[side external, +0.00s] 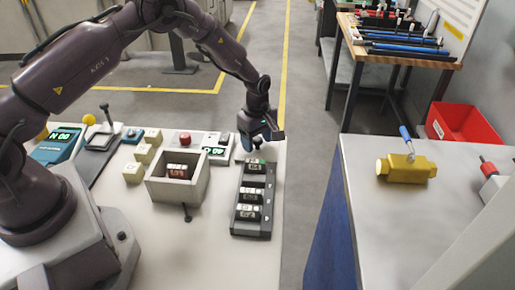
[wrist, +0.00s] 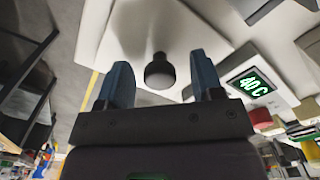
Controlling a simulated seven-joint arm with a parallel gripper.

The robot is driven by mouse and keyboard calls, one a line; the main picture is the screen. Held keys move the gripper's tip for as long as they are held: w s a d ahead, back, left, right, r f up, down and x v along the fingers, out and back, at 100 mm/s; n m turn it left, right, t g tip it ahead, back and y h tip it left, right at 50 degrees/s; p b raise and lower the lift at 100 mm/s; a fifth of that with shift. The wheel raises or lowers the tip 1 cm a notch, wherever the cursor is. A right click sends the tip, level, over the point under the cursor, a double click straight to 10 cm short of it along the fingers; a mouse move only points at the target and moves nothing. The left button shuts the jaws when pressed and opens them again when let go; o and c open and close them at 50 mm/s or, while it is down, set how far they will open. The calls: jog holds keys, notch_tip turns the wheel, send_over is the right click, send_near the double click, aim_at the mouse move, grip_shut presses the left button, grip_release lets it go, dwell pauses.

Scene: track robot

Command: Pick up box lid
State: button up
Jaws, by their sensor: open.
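In the wrist view, a dark round knob (wrist: 160,74) stands on a pale flat plate (wrist: 185,25), which looks like the box lid. My gripper (wrist: 160,66) is open, with its two blue fingers apart on either side of the knob in that view. I cannot tell how far the fingertips are from the knob. In the side view my gripper (side external: 258,138) is over the far right part of the white table and hides most of the lid area. The open grey box (side external: 160,191) stands uncovered on the table with a red-and-white item (side external: 177,171) inside.
A display reading 40 C (wrist: 252,83), a red button (side external: 185,138) and several cream blocks (side external: 144,153) stand nearby. The table's right edge is close.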

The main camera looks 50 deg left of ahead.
jog(key=shift+f, duration=0.2)
jog(key=c, duration=1)
jog(key=shift+r, duration=0.15)
